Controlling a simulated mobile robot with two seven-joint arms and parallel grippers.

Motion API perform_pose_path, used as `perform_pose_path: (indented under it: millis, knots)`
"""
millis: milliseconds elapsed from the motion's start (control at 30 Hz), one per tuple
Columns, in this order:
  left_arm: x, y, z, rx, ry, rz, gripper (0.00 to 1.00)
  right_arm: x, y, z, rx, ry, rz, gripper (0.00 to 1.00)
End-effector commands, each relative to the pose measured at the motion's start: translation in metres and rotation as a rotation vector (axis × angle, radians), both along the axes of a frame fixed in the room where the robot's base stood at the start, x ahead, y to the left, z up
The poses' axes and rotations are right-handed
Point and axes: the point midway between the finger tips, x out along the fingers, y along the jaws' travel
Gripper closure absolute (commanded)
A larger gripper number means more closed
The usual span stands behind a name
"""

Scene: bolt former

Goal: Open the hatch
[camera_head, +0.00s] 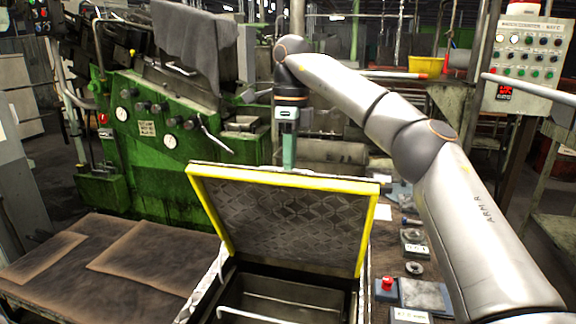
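The hatch lid (285,218) is a dark patterned panel with a yellow rim. It stands raised at a steep tilt in the middle of the camera_head view. Below it the dark box opening (275,295) shows, with a light metal bar across its front. My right arm comes in from the right and reaches over behind the lid. My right gripper (289,152) points down just at the lid's top edge, with greenish fingers seen as one narrow block. Its fingertips are partly hidden by the rim, so contact and opening cannot be told. My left gripper is not in view.
A green machine (150,140) with gauges and knobs stands behind left. A worn brown bench top (110,260) lies left of the box. Right of the box are a red button (387,284) and small parts on a bench. A control panel (530,55) hangs at upper right.

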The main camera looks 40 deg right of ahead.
Motion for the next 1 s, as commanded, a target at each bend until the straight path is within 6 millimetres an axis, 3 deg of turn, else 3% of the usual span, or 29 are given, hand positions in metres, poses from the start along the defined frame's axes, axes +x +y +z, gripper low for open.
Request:
perform_pose_path:
  millis: [33, 267, 767, 1000]
  knots:
    - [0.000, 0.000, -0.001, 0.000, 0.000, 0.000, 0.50, -0.001, -0.003, -0.005, -0.004, 0.009, -0.005, 0.80]
    - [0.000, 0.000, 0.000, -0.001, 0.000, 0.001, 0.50, 0.000, -0.001, -0.002, -0.002, 0.004, -0.002, 0.55]
    - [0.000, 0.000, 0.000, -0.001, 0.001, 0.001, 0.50, 0.000, 0.001, 0.001, 0.000, 0.001, 0.001, 0.55]
    - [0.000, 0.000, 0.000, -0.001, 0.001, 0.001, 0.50, 0.000, 0.001, 0.016, -0.001, 0.004, 0.001, 0.55]
